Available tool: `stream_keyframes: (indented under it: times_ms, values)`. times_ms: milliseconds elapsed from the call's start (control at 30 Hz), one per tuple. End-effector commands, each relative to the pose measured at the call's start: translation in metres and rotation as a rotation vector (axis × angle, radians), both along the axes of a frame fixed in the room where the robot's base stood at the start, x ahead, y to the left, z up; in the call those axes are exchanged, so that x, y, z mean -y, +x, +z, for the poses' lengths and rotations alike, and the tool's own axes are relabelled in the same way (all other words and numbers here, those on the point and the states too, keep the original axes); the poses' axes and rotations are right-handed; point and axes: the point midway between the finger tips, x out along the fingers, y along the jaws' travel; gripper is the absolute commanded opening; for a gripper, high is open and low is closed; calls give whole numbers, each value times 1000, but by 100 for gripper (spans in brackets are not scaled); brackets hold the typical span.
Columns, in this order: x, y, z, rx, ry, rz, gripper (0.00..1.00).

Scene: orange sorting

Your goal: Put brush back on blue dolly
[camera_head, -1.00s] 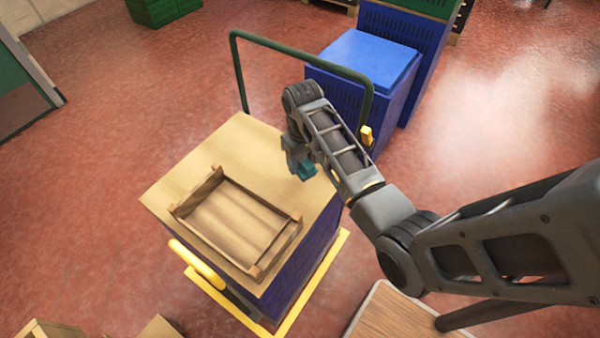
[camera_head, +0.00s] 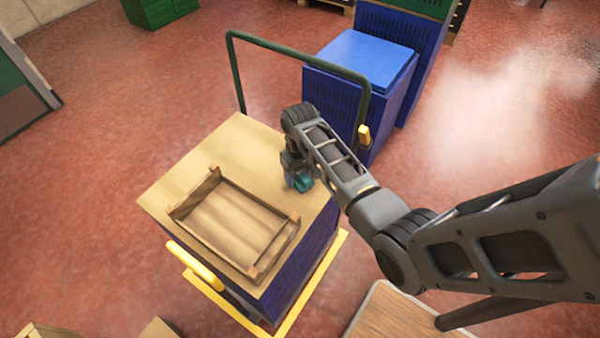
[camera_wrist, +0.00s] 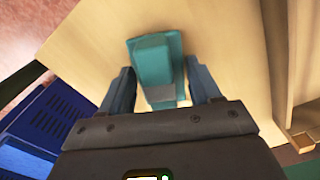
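The teal brush (camera_head: 302,183) is low over the right part of the wooden top (camera_head: 242,137) of the blue load on the dolly. I cannot tell whether it touches the wood. My gripper (camera_wrist: 158,65) points down at this top, its dark fingers on either side of the brush (camera_wrist: 155,50). The dolly has a yellow edge (camera_head: 312,287) and a dark green handle (camera_head: 300,52). Its deck is mostly hidden under the load.
A shallow wooden tray (camera_head: 262,266) lies on the same top, left of the brush. A blue bin (camera_head: 362,62) stands behind the dolly's handle. A brown tabletop (camera_head: 390,318) is at the front right. Red floor is free at the left.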

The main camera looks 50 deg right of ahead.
Motion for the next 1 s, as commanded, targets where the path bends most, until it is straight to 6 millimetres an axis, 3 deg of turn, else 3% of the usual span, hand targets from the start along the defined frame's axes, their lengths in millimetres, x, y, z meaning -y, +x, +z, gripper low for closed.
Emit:
stream_keyframes:
  times_ms: [167,533,1000]
  values:
    - [0,0,0,0,0,0,80]
    - [0,1,10,3,-1,0,80]
    - [0,1,98,3,-1,0,80]
